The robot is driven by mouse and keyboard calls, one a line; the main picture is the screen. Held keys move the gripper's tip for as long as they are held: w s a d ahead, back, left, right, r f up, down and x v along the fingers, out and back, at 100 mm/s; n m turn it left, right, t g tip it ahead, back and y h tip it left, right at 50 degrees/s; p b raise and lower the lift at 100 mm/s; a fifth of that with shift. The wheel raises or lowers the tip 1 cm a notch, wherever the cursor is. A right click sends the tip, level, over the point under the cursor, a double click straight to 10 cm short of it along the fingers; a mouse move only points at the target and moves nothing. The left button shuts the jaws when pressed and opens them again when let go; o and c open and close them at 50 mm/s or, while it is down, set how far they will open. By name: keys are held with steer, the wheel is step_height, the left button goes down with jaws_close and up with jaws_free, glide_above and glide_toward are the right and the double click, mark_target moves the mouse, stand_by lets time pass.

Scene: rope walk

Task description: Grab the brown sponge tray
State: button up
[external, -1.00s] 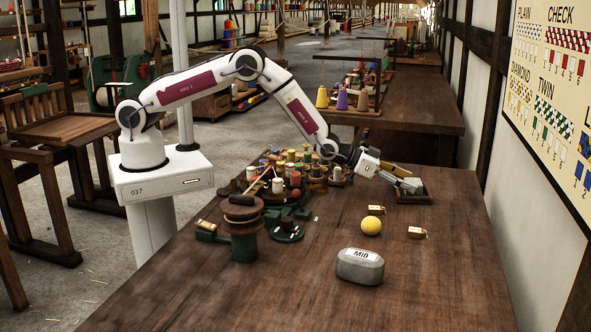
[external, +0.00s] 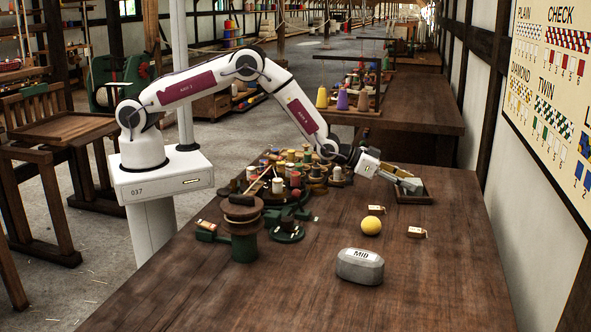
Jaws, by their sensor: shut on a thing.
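The brown sponge tray (external: 428,199) sits at the far right part of the wooden table, a shallow dark tray with low walls. My gripper (external: 412,186) reaches it from the left, with its fingers low over the tray's left side. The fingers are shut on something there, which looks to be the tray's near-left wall. The fingers hide part of the tray's left side and its inside, and the contact itself is too small to make out.
Thread spools (external: 296,180) and a wooden reel (external: 243,213) crowd the left. The right front is clear.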

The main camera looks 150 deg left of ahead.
steer(key=shift+r, duration=0.2)
step_height(320, 180, up, 10)
steer(key=shift+f, duration=0.15)
stand_by(0.4)
